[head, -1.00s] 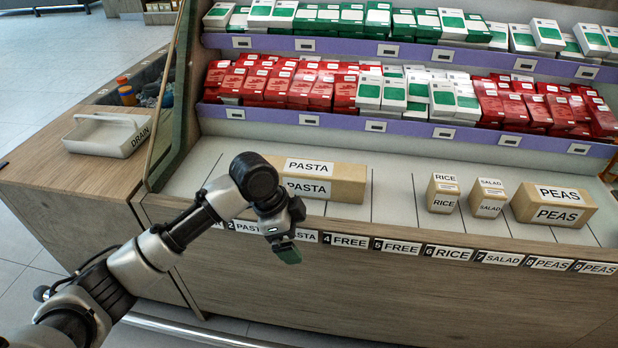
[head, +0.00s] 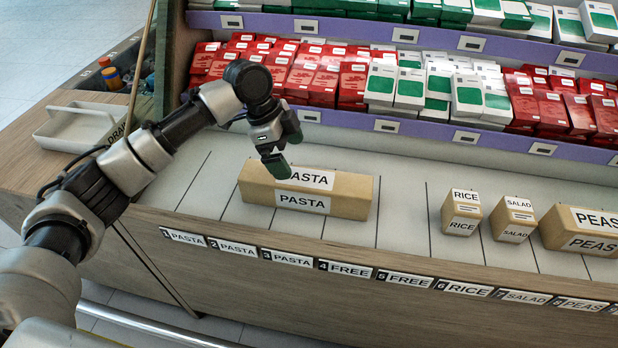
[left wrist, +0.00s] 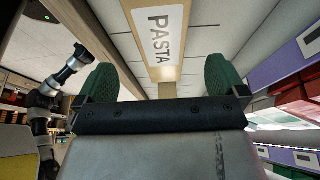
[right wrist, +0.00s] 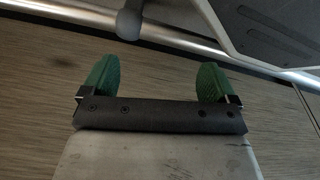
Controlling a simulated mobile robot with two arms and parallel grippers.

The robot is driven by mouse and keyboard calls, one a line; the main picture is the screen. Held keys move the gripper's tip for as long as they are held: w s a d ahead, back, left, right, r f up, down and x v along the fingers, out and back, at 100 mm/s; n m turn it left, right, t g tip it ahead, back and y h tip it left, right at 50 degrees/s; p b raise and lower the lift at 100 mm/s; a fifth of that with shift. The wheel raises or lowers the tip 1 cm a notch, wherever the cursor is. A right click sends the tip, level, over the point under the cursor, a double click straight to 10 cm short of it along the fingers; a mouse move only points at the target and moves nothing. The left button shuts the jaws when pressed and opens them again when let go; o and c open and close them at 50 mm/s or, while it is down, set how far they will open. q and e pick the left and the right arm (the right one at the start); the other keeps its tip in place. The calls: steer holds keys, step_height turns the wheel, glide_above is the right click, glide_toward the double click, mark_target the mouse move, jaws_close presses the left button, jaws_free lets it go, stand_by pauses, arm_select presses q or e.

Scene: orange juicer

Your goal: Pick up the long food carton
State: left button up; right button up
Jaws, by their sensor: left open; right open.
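The long food carton (head: 345,195) is a brown box with white PASTA labels. It lies on the counter shelf, left of the middle in the head view. My left gripper (head: 276,165) is over the carton's left part in the head view. In the left wrist view, the carton (left wrist: 158,62) runs up the picture between the two green fingers of my left gripper (left wrist: 160,80). The left gripper is open and empty. My right gripper (right wrist: 155,82) shows only in its own wrist view, open and empty in front of wood panelling.
A small RICE carton (head: 462,212), a SALAD carton (head: 514,218) and a PEAS carton (head: 585,230) stand to the right. Purple-edged shelves (head: 430,130) with red and green boxes rise behind. The counter between PASTA and RICE is clear.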

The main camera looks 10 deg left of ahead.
mark_target(302, 176)
arm_select(q)
steer(key=x, duration=0.4)
steer(key=shift+s, duration=0.35)
steer(key=shift+w+d+f+b, duration=0.2)
steer(key=shift+f+b, duration=0.1)
steer(key=shift+f, duration=0.25)
steer(key=shift+w+b+x, duration=0.1)
steer(key=shift+b+x, duration=0.15)
steer(key=shift+x, duration=0.9)
steer(key=shift+w+b+x, duration=0.15)
steer(key=shift+b+x, duration=0.05)
steer(key=shift+x, duration=1)
steer(key=c, duration=1.1)
arm_select(e)
steer(key=r, duration=0.1)
steer(key=w+r, duration=0.1)
steer(key=r, duration=0.1)
steer(key=w+r, duration=0.1)
steer(key=shift+w+a+r, duration=0.15)
steer(key=shift+w+r, duration=0.1)
steer(key=shift+r, duration=0.15)
arm_select(q)
steer(key=shift+r, duration=0.1)
steer(key=shift+c, duration=0.2)
